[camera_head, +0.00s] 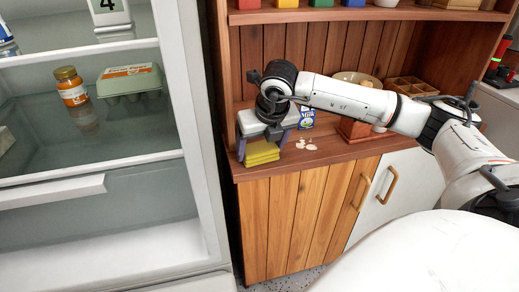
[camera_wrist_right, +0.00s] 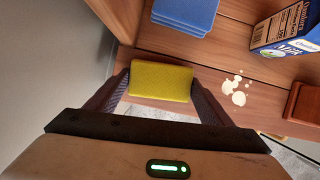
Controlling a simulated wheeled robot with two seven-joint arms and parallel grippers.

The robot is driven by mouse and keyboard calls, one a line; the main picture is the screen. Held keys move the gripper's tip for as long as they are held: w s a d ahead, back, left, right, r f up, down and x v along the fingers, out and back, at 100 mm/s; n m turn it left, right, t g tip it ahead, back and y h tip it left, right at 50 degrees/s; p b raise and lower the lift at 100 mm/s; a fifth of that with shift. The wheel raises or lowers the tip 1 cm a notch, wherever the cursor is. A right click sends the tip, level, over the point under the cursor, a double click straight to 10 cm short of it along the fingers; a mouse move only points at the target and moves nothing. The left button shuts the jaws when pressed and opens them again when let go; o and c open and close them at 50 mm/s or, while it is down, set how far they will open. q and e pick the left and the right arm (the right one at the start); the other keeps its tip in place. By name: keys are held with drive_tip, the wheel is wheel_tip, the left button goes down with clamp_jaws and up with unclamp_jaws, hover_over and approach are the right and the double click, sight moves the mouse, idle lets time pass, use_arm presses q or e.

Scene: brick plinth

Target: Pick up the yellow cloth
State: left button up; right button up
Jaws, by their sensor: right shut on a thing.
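The yellow cloth (camera_head: 262,153) is a folded pad at the front left edge of the wooden counter. In the right wrist view the yellow cloth (camera_wrist_right: 161,80) sits between the two dark fingers, which touch its left and right ends. My right gripper (camera_head: 262,147) reaches down over it from above and is shut on it. The right gripper (camera_wrist_right: 160,88) also shows in the wrist view. Whether the cloth still touches the counter is unclear. My left gripper is not in view.
A folded blue cloth (camera_wrist_right: 184,14) lies behind the yellow one. A milk carton (camera_head: 306,118) stands to the right, with white spilled patches (camera_head: 306,145) before it. A wooden box (camera_head: 358,130) is further right. An open fridge (camera_head: 100,140) stands close on the left.

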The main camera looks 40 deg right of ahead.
sight(260, 149)
drive_tip(key=shift+r, duration=0.15)
wheel_tip(260, 149, up, 18)
drive_tip(key=p, duration=0.3)
drive_tip(key=o, duration=0.5)
drive_tip(key=c, duration=0.4)
drive_tip(key=shift+f, duration=0.2)
